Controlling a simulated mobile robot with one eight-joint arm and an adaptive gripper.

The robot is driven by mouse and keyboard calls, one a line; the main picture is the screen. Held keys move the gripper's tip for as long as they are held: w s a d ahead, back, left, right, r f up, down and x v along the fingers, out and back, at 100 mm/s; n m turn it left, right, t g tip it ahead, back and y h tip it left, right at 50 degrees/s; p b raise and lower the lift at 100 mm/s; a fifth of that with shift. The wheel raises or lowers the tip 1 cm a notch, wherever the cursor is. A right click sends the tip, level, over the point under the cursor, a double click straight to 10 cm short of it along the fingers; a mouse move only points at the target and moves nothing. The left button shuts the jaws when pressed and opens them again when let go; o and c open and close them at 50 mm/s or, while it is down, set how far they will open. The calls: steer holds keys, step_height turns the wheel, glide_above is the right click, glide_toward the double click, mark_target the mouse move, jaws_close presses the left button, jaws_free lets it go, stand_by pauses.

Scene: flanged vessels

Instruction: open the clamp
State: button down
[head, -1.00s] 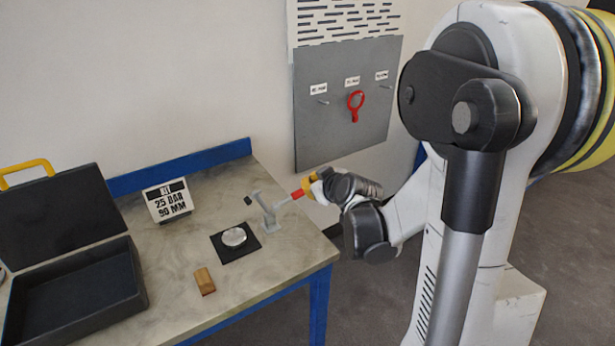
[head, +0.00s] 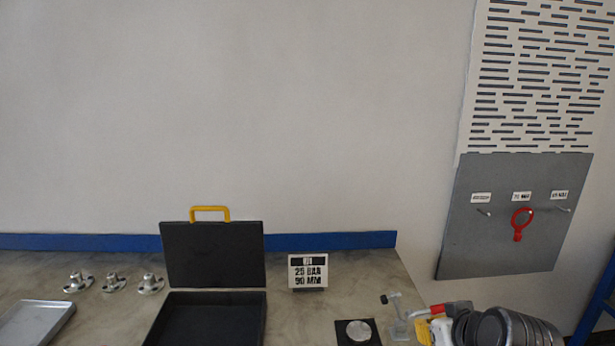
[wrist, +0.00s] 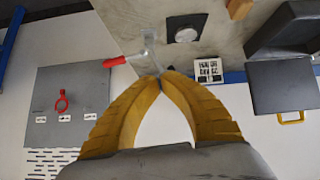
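The toggle clamp (head: 400,328) is grey with a red handle (head: 437,309) and stands on the table, beside a black square pad. Its arm with a black tip (head: 384,299) is raised above the table. The handle points right. The clamp also shows in the wrist view (wrist: 147,58), with the red handle (wrist: 114,62) pointing left. My gripper (wrist: 160,76) has yellow fingers whose tips meet close to the grey part of the clamp, beside the handle. I see nothing clearly held between them; contact with the clamp is unclear. In the head view my gripper (head: 428,327) is partly cut off.
A silver disc (head: 358,330) lies on the pad (head: 345,340). A sign (head: 308,271) reads 25 bar, 90 mm. An open black case (head: 212,255), several flanged parts (head: 112,282) and a grey tray (head: 35,322) are further left. A red ring tool (head: 521,224) hangs on a grey panel (head: 490,240).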

steer(key=s+a+m+g, duration=0.1)
steer(key=s+a, duration=0.4)
steer(key=s, duration=0.6)
steer(key=shift+r+g, duration=0.15)
steer(key=shift+g, duration=0.55)
